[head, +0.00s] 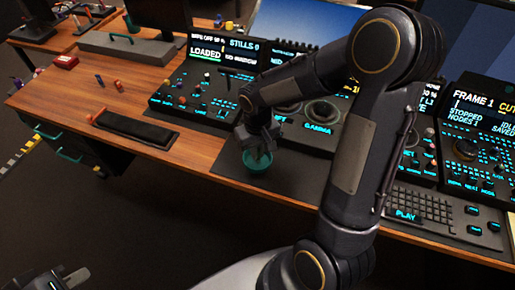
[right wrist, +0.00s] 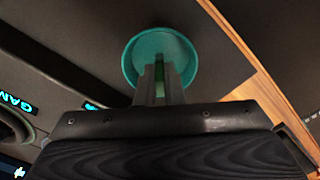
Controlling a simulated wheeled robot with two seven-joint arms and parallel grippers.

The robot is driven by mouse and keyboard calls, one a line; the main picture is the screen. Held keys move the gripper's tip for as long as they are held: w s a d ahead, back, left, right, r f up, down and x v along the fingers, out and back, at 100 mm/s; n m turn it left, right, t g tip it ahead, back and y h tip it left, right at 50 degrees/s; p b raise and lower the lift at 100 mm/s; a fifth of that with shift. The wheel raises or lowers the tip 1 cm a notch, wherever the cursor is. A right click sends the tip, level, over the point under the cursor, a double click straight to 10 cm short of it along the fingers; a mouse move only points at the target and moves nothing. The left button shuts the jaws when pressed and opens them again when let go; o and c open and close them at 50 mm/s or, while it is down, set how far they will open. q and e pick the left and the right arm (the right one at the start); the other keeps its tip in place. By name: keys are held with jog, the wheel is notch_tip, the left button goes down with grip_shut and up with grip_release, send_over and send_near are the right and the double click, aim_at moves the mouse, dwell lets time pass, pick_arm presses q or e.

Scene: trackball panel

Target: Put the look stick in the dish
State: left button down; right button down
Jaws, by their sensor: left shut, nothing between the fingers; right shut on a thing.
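The teal dish (head: 257,168) sits on a dark mat at the front of the desk. It also shows in the right wrist view (right wrist: 183,52) as a round bowl. My right gripper (head: 258,153) is directly over the dish, fingers pointing down at it. In the right wrist view its fingers (right wrist: 161,80) are shut on a narrow green thing (right wrist: 160,73), seemingly the look stick, mostly hidden between them. I cannot tell whether it touches the dish. My left gripper (head: 66,281) is shut and empty at the bottom left, away from the desk.
Control panels with trackballs (head: 321,112) stand behind the dish. A keyboard (head: 418,205) lies to the right. A black wrist rest (head: 138,130) lies to the left, with bare wood around it. The desk's front edge runs close to the dish.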

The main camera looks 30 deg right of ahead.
jog(key=c, duration=1.5)
grip_release()
notch_tip(320, 180, up, 7)
jog(key=p, duration=0.5)
jog(key=shift+r+p, duration=0.1)
jog(key=shift+p, duration=0.3)
